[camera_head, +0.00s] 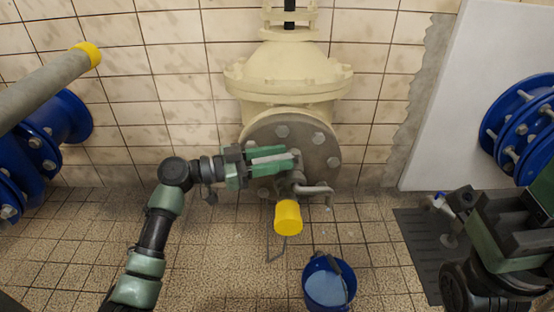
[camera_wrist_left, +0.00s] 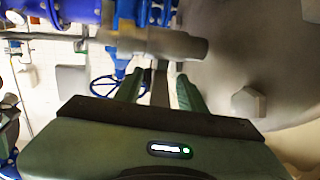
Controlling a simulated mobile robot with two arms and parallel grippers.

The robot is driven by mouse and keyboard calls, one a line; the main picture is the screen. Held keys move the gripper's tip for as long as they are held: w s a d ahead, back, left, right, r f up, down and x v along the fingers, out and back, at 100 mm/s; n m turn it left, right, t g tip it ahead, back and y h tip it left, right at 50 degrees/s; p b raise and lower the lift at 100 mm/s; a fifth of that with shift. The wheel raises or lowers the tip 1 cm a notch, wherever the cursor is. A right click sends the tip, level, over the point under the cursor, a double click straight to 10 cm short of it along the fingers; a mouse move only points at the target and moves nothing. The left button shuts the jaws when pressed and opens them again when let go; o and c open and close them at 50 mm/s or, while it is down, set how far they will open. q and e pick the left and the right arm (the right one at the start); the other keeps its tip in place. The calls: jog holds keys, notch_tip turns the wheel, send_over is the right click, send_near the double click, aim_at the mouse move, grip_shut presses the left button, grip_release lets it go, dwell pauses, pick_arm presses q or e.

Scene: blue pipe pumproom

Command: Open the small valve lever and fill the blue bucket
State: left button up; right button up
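The small valve (camera_head: 297,183) sticks out low from the round grey flange, with a bent metal bar on its right and a yellow-ended outlet (camera_head: 288,217) pointing down. The blue bucket (camera_head: 309,291) stands on the floor below and slightly right of the outlet; its inside looks light blue. My left gripper (camera_head: 294,158) is at the flange, just above the valve. In the left wrist view its fingers (camera_wrist_left: 160,88) are apart, with a narrow grey strip between them; I cannot tell whether they touch it. My right gripper (camera_head: 447,219) is at the lower right, apparently open and empty.
A cream valve body (camera_head: 288,75) stands against the tiled wall. Blue flanged pipes are at left (camera_head: 66,118) and right (camera_head: 515,125). A dark floor grate (camera_head: 415,235) lies at right. The tiled floor left of the bucket is mostly clear.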

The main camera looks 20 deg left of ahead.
pick_arm(q)
grip_shut()
jog(key=shift+f, duration=0.1)
dwell(1.3)
